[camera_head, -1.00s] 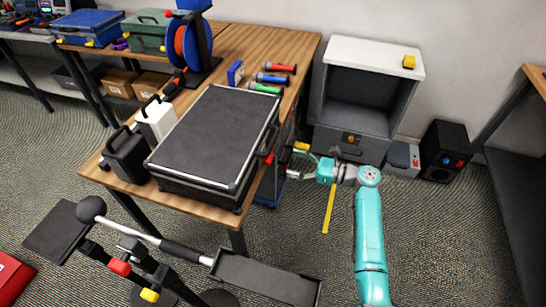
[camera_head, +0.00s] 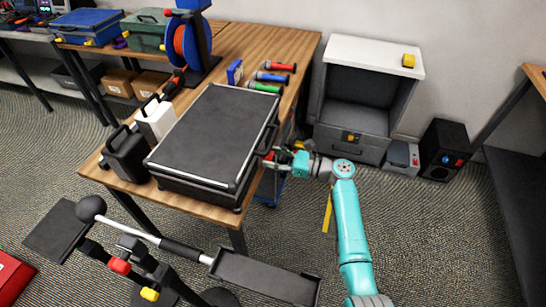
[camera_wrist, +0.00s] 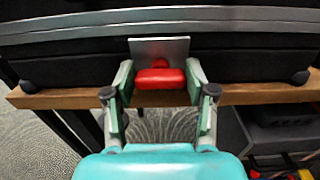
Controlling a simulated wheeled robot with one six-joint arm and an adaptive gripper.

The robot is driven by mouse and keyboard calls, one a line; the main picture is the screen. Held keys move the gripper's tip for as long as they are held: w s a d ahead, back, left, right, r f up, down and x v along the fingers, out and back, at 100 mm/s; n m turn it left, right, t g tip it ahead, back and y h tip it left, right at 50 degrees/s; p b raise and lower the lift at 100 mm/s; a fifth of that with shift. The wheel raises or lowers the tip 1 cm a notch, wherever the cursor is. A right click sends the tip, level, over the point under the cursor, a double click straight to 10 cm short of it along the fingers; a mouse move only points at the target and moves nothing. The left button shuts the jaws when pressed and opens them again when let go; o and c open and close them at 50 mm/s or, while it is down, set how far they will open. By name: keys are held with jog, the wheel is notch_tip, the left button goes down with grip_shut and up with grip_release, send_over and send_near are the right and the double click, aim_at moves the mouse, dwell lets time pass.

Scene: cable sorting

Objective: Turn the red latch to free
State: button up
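The red latch (camera_wrist: 160,78) sits on a grey metal plate (camera_wrist: 160,48) on the side of the black flight case (camera_head: 213,136). In the wrist view the latch lies crosswise at the centre, between my gripper's fingers. My gripper (camera_wrist: 160,84) has its fingers apart, one on each side of the latch, very near its ends. I cannot tell whether they touch it. In the head view my gripper (camera_head: 274,157) is at the right side of the case, and the latch is mostly hidden by it.
The case stands on a wooden table (camera_head: 205,205), whose edge (camera_wrist: 265,94) runs just below the latch. Red, blue and green handled tools (camera_head: 271,77) lie behind the case. A grey cabinet (camera_head: 367,90) stands to the right.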

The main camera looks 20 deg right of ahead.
jog(key=c, duration=0.4)
jog(key=shift+c, duration=0.2)
jog(key=shift+n, duration=0.4)
jog(key=n, duration=0.3)
jog(key=shift+s+n, duration=0.1)
jog(key=shift+n, duration=0.2)
jog(key=n, duration=0.3)
jog(key=shift+s+a+f+n, duration=0.1)
jog(key=shift+n, duration=0.2)
jog(key=shift+s+f+n, duration=0.1)
jog(key=shift+f+n, duration=0.05)
jog(key=shift+n, duration=2.3)
jog(key=shift+f+n, duration=0.1)
jog(key=shift+n, duration=2.35)
